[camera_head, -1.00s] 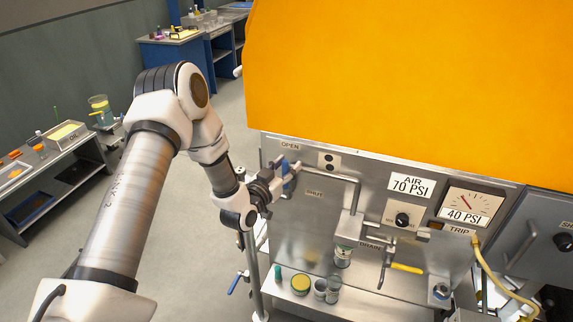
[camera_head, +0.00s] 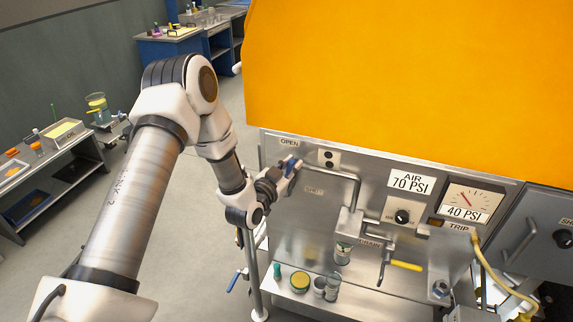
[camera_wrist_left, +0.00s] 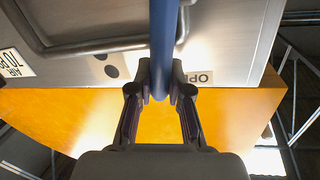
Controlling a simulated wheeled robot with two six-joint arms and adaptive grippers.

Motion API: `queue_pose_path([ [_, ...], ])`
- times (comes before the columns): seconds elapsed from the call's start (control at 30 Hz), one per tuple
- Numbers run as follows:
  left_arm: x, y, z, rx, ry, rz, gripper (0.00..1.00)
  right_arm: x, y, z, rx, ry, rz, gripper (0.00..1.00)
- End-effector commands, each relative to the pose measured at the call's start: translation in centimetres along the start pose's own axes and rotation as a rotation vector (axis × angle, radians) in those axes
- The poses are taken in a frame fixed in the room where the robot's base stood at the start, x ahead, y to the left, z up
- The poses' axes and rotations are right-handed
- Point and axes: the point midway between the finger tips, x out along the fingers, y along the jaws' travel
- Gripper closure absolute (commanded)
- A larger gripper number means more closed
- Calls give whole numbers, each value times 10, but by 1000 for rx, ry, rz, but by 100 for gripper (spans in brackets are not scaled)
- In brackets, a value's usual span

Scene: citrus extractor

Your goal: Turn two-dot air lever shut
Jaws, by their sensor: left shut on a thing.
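The two-dot air lever has a blue handle (camera_head: 289,162) on the steel panel, just left of the plate with two black dots (camera_head: 329,158). The OPEN label (camera_head: 289,142) is above it and the SHUT label (camera_head: 313,190) is below right, hard to read now. My left gripper (camera_head: 291,170) is shut on the blue handle. In the left wrist view the handle (camera_wrist_left: 163,38) runs upright between the fingertips (camera_wrist_left: 161,88), with the OPEN label (camera_wrist_left: 198,77) beside it. The gripper hides part of the lever and its pivot. My right gripper is out of view.
A bent steel pipe (camera_head: 345,177) runs close right of the lever. Further right are the 70 PSI sign (camera_head: 410,181), a gauge (camera_head: 466,203) and a yellow handle (camera_head: 406,266). Jars stand on the shelf (camera_head: 365,304) below. Another blue handle (camera_head: 234,283) is lower left.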

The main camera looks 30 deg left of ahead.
Motion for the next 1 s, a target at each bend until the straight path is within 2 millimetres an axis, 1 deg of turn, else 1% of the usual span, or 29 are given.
queue_pose_path([
  [0.2, 4, 18, 2, 189, -34, 2, 100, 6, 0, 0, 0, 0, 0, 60],
  [0.47, 8, 38, 9, 433, -82, 1, 100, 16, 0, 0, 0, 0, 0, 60],
  [0.77, 12, 59, 24, 713, -137, 0, 100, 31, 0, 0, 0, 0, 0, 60],
  [1.0, 15, 72, 39, 934, -182, -1, 100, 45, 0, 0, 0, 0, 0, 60],
])
